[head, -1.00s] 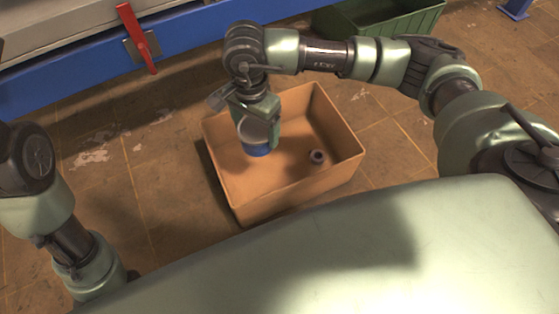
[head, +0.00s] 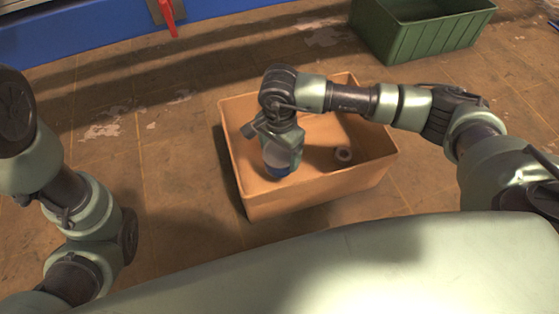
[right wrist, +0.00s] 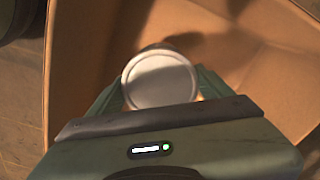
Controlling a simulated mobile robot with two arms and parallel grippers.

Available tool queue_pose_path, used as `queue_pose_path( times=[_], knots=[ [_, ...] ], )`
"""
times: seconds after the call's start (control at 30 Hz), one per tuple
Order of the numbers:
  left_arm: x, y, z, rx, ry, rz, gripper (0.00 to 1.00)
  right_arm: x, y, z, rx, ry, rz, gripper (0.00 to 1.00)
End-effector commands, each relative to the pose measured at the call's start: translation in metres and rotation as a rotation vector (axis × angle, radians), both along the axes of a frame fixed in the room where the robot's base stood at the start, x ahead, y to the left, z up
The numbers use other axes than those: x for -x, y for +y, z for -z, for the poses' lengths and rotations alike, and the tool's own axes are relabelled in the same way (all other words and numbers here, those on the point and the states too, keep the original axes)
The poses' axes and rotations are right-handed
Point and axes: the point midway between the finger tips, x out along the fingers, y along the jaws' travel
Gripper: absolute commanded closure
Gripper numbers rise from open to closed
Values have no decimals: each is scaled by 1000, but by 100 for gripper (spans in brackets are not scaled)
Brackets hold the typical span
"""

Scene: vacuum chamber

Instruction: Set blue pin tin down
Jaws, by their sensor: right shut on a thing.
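The blue pin tin (head: 278,172) has a blue side in the head view. Its pale round lid (right wrist: 160,79) faces the camera in the right wrist view. My right gripper (head: 281,160) points down inside the orange-brown box (head: 312,199) and is shut on the tin. The tin is inside the box's walls, toward its left side. I cannot tell whether it touches the box floor. My left arm shows at the left edge of the head view, but its gripper is not visible.
A small grey ring-shaped item (head: 343,155) lies on the box floor to the right of the tin. A green crate (head: 425,35) stands at the back right. A blue beam with a red handle (head: 167,15) runs along the back left. Tiled floor left of the box is clear.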

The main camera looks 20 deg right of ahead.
Motion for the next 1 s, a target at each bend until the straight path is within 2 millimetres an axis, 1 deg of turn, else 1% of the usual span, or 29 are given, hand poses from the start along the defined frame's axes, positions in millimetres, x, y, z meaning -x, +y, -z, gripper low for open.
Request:
queue_pose_path(
  times=[0.03, 0.1, 0.2, 0.47, 0.83, 0.97, 1.0],
  knots=[
    [0, 0, 10, 0, 0, 0, 69, 1, 0, 13, 0, 2, 1, 62],
    [0, 0, 19, 0, -1, 0, 69, 1, 0, 26, 0, 2, 1, 62],
    [0, 0, 25, -1, -1, 0, 69, 0, 0, 36, 1, 1, 1, 62],
    [0, 0, 22, -1, 0, 0, 69, 0, 0, 33, 1, -1, 0, 62],
    [0, 0, 31, -1, 1, -1, 69, 0, 0, 45, 0, 0, 0, 62],
    [0, 0, 31, -1, 1, -1, 69, 0, 0, 45, 0, 0, 1, 62],
    [0, 0, 31, -1, 1, -1, 69, 0, 0, 45, 1, 1, 1, 12]
  ],
)
